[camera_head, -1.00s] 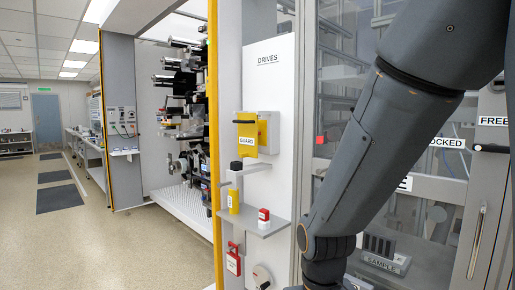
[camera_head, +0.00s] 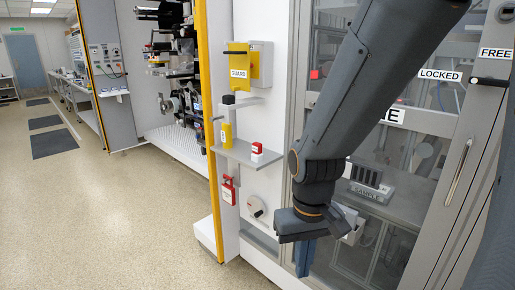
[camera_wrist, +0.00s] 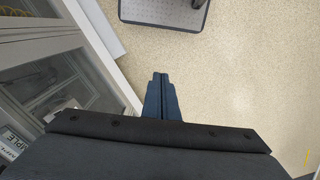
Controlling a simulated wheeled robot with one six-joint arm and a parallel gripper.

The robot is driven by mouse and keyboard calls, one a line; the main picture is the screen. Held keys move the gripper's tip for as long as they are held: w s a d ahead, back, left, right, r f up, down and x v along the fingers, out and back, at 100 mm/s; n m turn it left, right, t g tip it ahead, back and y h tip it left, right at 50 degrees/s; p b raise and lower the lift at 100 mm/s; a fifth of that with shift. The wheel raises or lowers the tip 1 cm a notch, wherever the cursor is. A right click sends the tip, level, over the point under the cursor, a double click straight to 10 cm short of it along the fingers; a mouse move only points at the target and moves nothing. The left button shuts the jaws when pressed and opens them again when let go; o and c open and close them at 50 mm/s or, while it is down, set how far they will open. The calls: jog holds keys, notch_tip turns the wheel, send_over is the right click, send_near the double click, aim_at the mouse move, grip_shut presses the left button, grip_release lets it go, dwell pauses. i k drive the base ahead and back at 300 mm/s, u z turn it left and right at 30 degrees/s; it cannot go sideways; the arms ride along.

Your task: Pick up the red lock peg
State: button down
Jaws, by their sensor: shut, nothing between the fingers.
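A red padlock-shaped piece with a pale label (camera_head: 228,190) hangs on the white panel below a small grey shelf. A small red-and-white block (camera_head: 257,151) stands on that shelf (camera_head: 247,156). I cannot tell for sure which of these is the red lock peg. My gripper (camera_head: 304,270) points down in front of the cabinet's glass, right of and lower than both red pieces, and apart from them. In the wrist view its blue fingers (camera_wrist: 160,76) are together with nothing between them. Neither red piece shows in the wrist view.
A yellow guard piece (camera_head: 238,66) and a yellow bottle-like item (camera_head: 226,135) are on the panel side. A yellow post (camera_head: 206,110) stands left. The floor (camera_head: 100,210) at left is clear.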

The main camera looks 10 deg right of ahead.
aim_at(256, 146)
jog(key=z, duration=1.35)
jog(key=k, duration=0.65)
jog(key=u, duration=0.75)
jog(key=i, duration=1)
